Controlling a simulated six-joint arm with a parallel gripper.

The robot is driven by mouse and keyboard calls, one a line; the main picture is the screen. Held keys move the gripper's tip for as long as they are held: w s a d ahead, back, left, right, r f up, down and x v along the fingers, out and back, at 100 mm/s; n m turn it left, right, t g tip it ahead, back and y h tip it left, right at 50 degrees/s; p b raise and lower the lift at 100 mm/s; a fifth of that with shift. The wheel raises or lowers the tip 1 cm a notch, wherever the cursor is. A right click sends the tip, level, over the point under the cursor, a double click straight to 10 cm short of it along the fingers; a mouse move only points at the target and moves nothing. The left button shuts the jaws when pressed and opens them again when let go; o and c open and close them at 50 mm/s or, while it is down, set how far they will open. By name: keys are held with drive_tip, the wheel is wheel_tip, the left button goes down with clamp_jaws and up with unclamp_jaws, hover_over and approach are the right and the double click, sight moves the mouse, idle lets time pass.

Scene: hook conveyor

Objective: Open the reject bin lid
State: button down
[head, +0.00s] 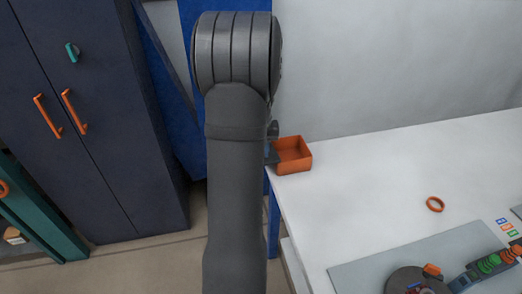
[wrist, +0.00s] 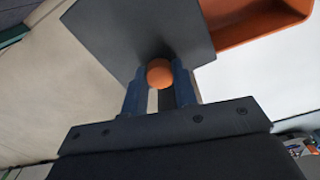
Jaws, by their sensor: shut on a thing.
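The reject bin (head: 293,155) is an orange open-topped box at the left end of the white table. Its inside shows in the head view, and its orange wall also shows at the top right of the wrist view (wrist: 262,22). The lid (wrist: 135,32) is a dark square plate with a round orange knob (wrist: 159,73). It appears to stand at the bin's left side, clear of the opening. My gripper (wrist: 160,88) is shut on the knob, one blue finger on each side. In the head view my arm hides most of the gripper and lid.
The white table (head: 400,160) is largely clear right of the bin. A grey mat (head: 360,268) with a dark round part and several coloured pieces is at the front right. A dark cabinet (head: 95,130) stands left.

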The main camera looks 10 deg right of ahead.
drive_tip(key=c, duration=1.1)
unclamp_jaws()
drive_tip(key=shift+c, duration=0.2)
wheel_tip(320, 180, up, 17)
drive_tip(key=shift+r, duration=0.2)
wheel_tip(320, 180, down, 18)
drive_tip(key=shift+r, duration=0.25)
